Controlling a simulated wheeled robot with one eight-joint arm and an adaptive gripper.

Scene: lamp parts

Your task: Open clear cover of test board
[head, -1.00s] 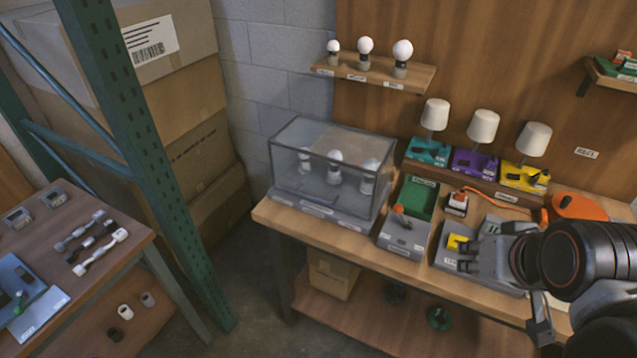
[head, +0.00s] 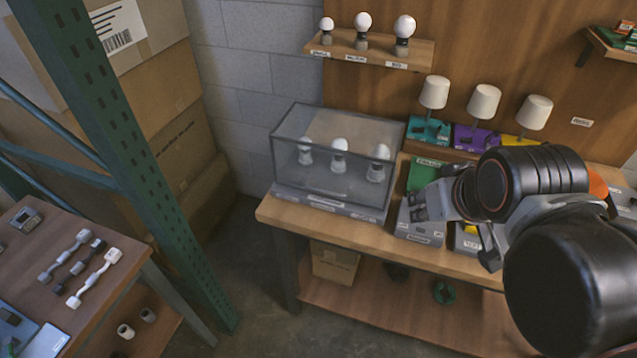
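The clear cover (head: 333,188) is a see-through box with dark edges. It sits closed over the test board (head: 325,204), a grey base at the left end of the workbench. Three white bulbs (head: 339,147) stand upright under it. My gripper (head: 418,207) is to the right of the cover and apart from it, above the grey trays. It points left. Its fingers are small and partly overlapped in this view, so I cannot tell whether they are open or shut.
A shelf (head: 423,53) with three bulbs hangs above the cover. Three lamps (head: 483,102) on coloured bases stand at the back right. A green post (head: 140,190) and a side table (head: 45,260) are at the left. The bench strip in front of the board is clear.

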